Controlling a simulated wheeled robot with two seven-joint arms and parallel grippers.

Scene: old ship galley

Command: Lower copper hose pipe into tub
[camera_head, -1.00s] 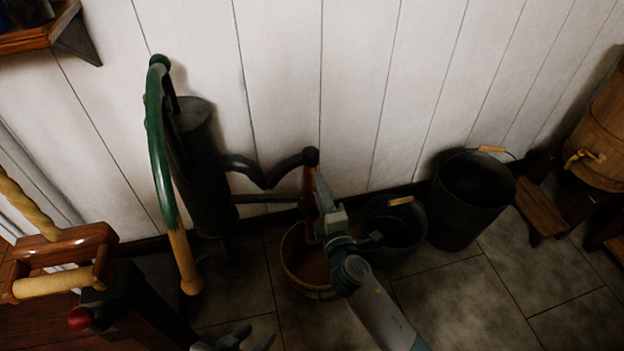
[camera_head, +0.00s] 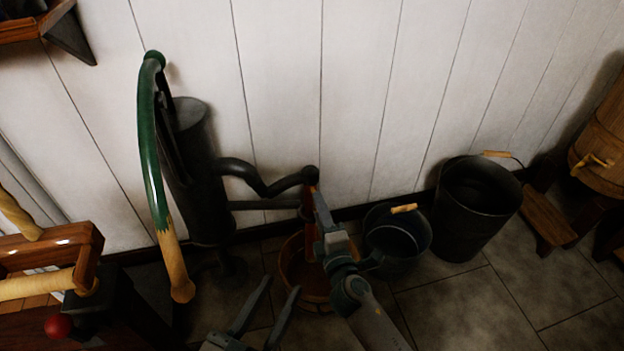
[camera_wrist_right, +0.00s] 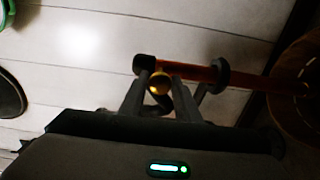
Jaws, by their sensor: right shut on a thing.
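The reddish copper hose pipe (camera_head: 311,239) hangs below the end of the dark pump spout (camera_head: 262,186). Its lower part reaches down over the wooden tub (camera_head: 314,301); my right arm partly hides its lower end. In the right wrist view the pipe (camera_wrist_right: 205,74) runs toward the wooden tub (camera_wrist_right: 303,118). My right gripper (camera_head: 319,205) is at the upper part of the pipe. In the right wrist view its fingers (camera_wrist_right: 158,88) are closed around a small brass knob (camera_wrist_right: 158,80) at the pipe. My left gripper (camera_head: 283,285) is open and empty, in front of the tub's left side.
A dark pump (camera_head: 193,160) with a green and wooden handle (camera_head: 152,160) stands left of the tub. Two dark buckets (camera_head: 397,240) (camera_head: 466,220) stand to the right. The white plank wall is close behind. Tiled floor is free at the front right.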

